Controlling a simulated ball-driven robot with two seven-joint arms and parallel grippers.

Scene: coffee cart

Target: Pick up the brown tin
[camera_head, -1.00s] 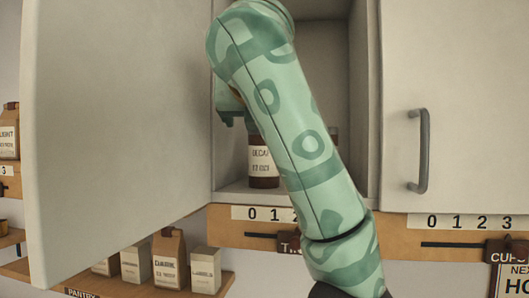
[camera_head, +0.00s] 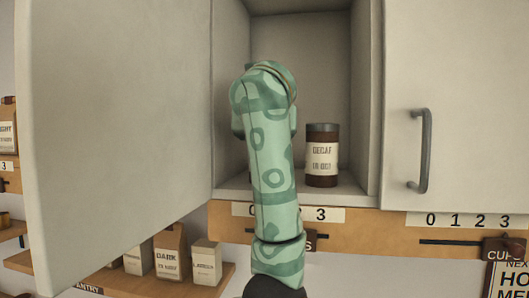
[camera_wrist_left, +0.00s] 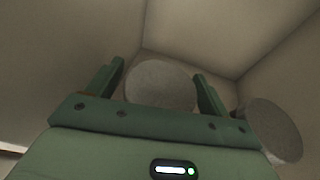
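A brown tin (camera_head: 321,158) with a cream label reading DECAF stands upright in the open cupboard, right of my arm. In the left wrist view, two round grey tin lids show from above. One lid (camera_wrist_left: 160,84) lies between the fingers of my left gripper (camera_wrist_left: 159,70); the other lid (camera_wrist_left: 273,130) is outside them at the right. The fingers are apart, one on each side of the middle lid; I cannot tell if they touch that tin. In the head view, my forearm hides the gripper and that tin. My right gripper is not in view.
The open cupboard door (camera_head: 120,130) stands at the left, and a shut door with a handle (camera_head: 424,150) is at the right. The cupboard walls (camera_head: 365,100) are close around the tins. A lower shelf holds several packets, including a DARK bag (camera_head: 170,252).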

